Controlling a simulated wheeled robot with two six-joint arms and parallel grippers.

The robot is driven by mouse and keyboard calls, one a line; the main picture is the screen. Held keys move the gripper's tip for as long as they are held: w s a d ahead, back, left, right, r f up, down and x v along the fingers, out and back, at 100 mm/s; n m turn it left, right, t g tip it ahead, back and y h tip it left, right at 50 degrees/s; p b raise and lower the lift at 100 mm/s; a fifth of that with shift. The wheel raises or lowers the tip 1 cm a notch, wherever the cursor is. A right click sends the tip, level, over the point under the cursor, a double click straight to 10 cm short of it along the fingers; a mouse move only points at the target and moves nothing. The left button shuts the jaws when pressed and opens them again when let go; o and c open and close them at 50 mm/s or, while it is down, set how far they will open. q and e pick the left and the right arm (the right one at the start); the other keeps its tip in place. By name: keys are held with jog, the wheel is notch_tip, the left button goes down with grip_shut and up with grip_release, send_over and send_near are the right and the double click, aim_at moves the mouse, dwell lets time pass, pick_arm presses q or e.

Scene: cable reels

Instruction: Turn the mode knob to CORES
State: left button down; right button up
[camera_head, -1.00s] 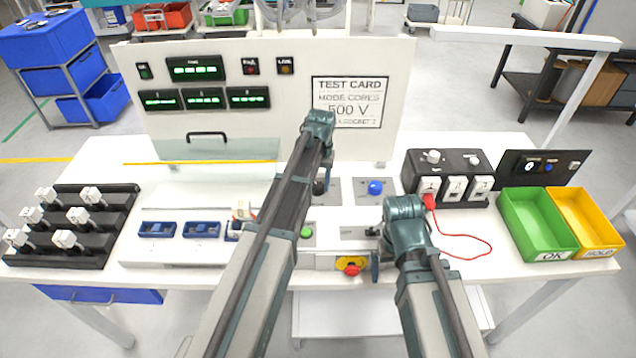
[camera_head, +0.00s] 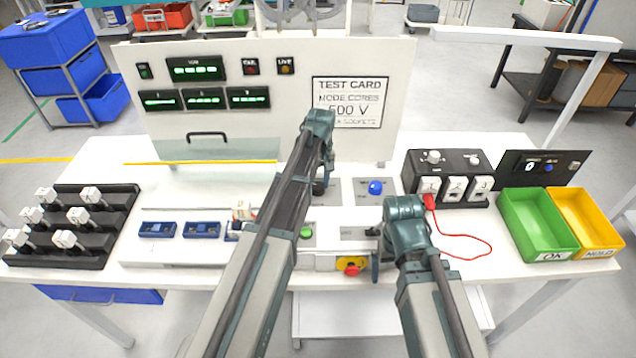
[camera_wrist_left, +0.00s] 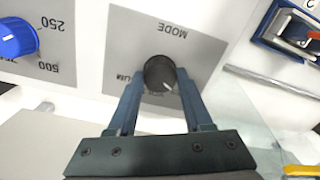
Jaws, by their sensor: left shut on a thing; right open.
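The mode knob (camera_wrist_left: 160,74) is dark and round, on a grey plate marked MODE, in the left wrist view. My left gripper (camera_wrist_left: 159,78) is shut on it, one blue finger on each side. The knob's white pointer mark is toward the lower right of that picture. Part of a label ending in "UM" shows left of the knob; no CORES label is readable on the plate. In the head view my left arm largely hides the knob and gripper. My right gripper (camera_head: 378,248) is open, low over the front of the panel.
A blue knob (camera_head: 375,187) sits right of the mode knob, with a green button (camera_head: 306,232) and a red-yellow stop button (camera_head: 351,265) in front. A test card (camera_head: 346,102) on the back panel reads MODE CORES, 500 V. A red lead (camera_head: 470,237) lies at right.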

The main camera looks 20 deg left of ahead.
aim_at(319, 185)
dwell(0.3)
pick_arm(q)
jog(key=shift+c, duration=1.6)
grip_release()
jog(key=shift+r, duration=0.1)
notch_tip(319, 185, up, 14)
jog(key=p, duration=1.3)
jog(key=shift+w+d+f+p, duration=0.15)
jog(key=shift+d+f+p, duration=0.05)
jog(key=shift+p, duration=0.2)
jog(key=shift+f, duration=0.15)
jog(key=f+b, duration=1.2)
jog(key=b, duration=0.1)
jog(key=shift+a+f, duration=0.2)
jog(key=shift+f, duration=0.2)
